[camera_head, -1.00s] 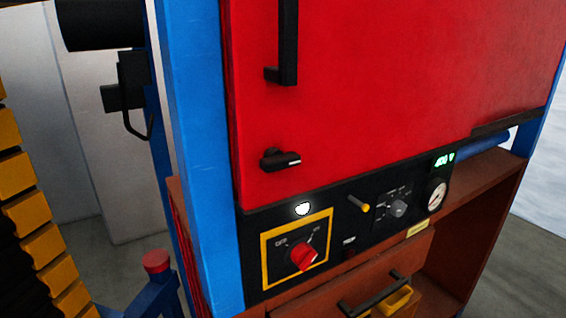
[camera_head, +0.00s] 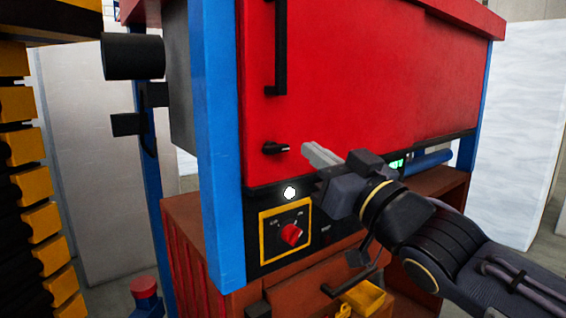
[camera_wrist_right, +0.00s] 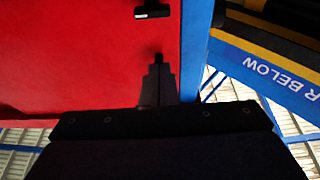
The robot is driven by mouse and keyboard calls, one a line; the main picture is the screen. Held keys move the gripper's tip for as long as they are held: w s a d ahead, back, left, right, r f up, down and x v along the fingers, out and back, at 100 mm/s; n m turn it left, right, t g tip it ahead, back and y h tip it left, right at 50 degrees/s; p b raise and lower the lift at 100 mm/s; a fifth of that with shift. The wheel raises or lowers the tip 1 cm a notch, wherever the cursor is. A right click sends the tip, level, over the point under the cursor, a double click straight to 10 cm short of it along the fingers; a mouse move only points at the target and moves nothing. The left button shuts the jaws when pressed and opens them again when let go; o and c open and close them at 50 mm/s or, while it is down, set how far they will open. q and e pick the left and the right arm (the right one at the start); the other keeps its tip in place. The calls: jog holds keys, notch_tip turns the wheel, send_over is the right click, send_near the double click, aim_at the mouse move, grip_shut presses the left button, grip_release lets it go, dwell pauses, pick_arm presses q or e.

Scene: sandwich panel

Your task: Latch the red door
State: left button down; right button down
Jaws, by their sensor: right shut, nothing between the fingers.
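The red door (camera_head: 370,80) fills the upper front of the panel; it appears flush with the frame. A small black latch knob with a pale tip (camera_head: 276,148) sits at its lower left corner and points right. It also shows at the top of the right wrist view (camera_wrist_right: 153,10). A long black vertical handle (camera_head: 281,50) is above it. My right gripper (camera_head: 310,150) is shut and empty, just right of the latch and apart from it. Its fingers also show in the right wrist view (camera_wrist_right: 159,82), in front of the door. My left gripper is not in view.
Below the door are a red rotary switch (camera_head: 291,234) on a yellow-edged plate and a white lit lamp (camera_head: 290,193). My right arm hides part of the control strip. A blue post (camera_head: 218,130) stands left of the door. A yellow bin (camera_head: 362,297) is low in front.

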jog(key=shift+s+a+r, duration=0.2)
jog(key=shift+a+r, duration=0.1)
jog(key=shift+r, duration=0.05)
notch_tip(320, 180, up, 4)
jog(key=p, duration=0.2)
send_over(274, 149)
jog(key=s, duration=0.2)
jog(key=shift+w+d+f, duration=0.15)
jog(key=shift+w+f, duration=0.05)
jog(key=shift+w, duration=0.05)
jog(key=shift+d+f, duration=0.1)
jog(key=shift+f, duration=2.05)
jog(key=shift+n+y, duration=0.4)
jog(key=shift+n, duration=0.1)
